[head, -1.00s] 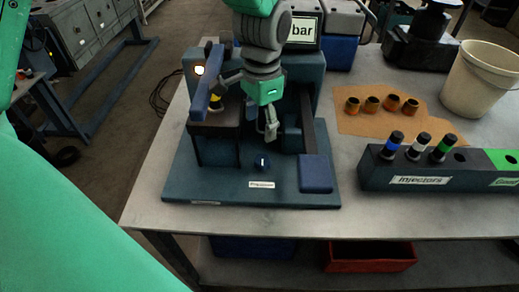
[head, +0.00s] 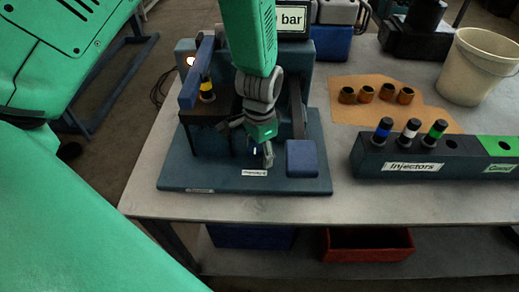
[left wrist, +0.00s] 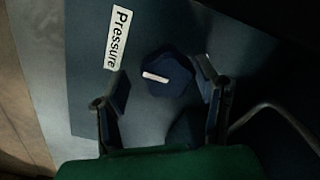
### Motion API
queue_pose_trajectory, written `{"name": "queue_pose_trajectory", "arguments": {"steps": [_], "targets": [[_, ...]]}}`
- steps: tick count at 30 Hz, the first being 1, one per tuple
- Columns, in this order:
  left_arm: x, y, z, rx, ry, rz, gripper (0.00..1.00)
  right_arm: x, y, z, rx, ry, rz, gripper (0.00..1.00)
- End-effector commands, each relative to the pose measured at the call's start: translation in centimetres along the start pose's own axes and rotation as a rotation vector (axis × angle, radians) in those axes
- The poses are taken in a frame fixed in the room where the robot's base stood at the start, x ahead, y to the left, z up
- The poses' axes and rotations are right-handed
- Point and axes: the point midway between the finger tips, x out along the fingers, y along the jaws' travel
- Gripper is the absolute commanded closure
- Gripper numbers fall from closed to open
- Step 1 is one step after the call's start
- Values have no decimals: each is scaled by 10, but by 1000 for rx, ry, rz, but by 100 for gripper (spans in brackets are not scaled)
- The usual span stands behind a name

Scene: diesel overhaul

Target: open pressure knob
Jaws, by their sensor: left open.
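The pressure knob (left wrist: 168,75) is dark blue with a white pointer line, beside the "Pressure" label (left wrist: 118,38) in the left wrist view. In the head view the label (head: 254,173) is on the front of the blue test stand base (head: 215,178), and the knob behind it is mostly hidden by my gripper. My left gripper (head: 262,157) is above the knob, pointing down. In the left wrist view its open fingers (left wrist: 163,88) are on either side of the knob, with a gap showing to the left finger. My right gripper is not in view.
A yellow-banded injector (head: 207,90) stands on the stand beside a blue lever (head: 196,75). A blue block (head: 302,158) is right of the gripper. An injector rack (head: 375,165), several brass rings (head: 365,94) and a white bucket (head: 478,68) are farther right.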

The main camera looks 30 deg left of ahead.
Motion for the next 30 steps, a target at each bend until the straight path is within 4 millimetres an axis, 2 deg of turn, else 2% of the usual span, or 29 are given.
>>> {"name": "queue_pose_trajectory", "arguments": {"steps": [2,3,5,6,7,23,30], "targets": [[0,-2,2,-2,1,2,44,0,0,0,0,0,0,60],[0,-2,3,-2,2,3,51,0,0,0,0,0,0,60],[0,-4,4,-3,3,4,72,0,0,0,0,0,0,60],[0,-4,4,-3,3,6,86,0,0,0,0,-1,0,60],[0,-4,4,-3,3,7,93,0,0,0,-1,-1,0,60],[0,-2,4,-6,-3,3,92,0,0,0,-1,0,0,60],[-1,-1,3,-61,-2,4,92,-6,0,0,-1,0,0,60]]}}
